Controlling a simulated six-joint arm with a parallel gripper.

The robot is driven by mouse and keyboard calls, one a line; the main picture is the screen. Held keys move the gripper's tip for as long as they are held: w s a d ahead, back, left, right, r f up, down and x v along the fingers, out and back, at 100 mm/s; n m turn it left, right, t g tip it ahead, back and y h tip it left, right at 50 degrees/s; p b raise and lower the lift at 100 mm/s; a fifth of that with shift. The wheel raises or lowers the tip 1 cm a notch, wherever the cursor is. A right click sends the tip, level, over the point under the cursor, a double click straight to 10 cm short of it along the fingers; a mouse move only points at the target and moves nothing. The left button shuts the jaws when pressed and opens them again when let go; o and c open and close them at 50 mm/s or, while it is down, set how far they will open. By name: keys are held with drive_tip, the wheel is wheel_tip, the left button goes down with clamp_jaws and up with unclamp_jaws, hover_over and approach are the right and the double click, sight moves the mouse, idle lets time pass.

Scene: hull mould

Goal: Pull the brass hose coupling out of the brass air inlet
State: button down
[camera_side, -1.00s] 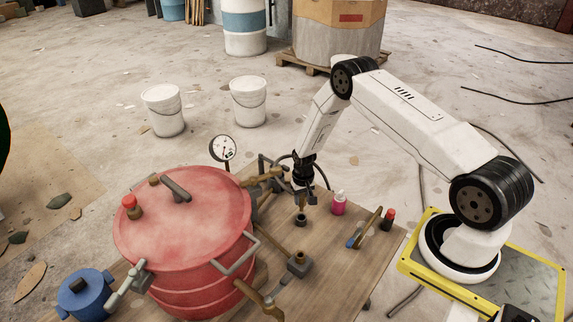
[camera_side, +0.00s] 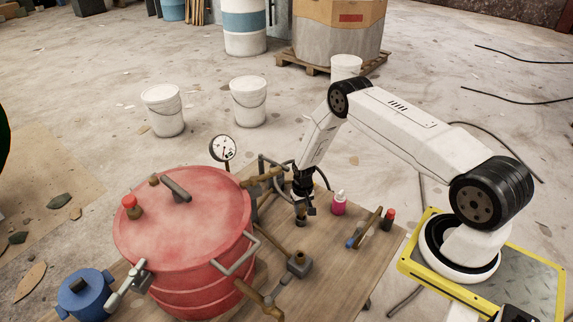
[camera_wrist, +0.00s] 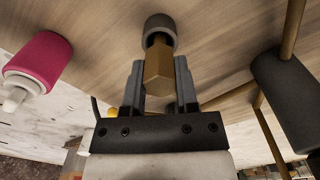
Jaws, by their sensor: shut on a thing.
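My gripper (camera_side: 303,209) points down at the wooden table in the side view. In the wrist view my gripper (camera_wrist: 159,66) has its two grey fingers on either side of the brass hose coupling (camera_wrist: 158,73), a faceted brass piece, and is shut on it. The coupling's far end meets a dark grey round socket (camera_wrist: 160,25) on the table, which appears to be the air inlet. A little brass shows at its mouth. In the side view this dark socket (camera_side: 301,221) stands under my fingers, and the coupling is mostly hidden.
A red lidded vessel (camera_side: 185,225) with pipes and a gauge (camera_side: 223,149) stands to the left. A pink bottle (camera_side: 339,206), a brown-handled tool (camera_side: 369,226) and a red-capped bottle (camera_side: 388,219) are to the right. A pipe with a grey block (camera_side: 299,263) lies in front.

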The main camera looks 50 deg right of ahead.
drive_tip(key=shift+f, duration=0.65)
idle(0.4)
drive_tip(key=shift+c, duration=1.4)
unclamp_jaws()
drive_tip(key=shift+r, duration=0.15)
drive_tip(key=shift+r, duration=3.8)
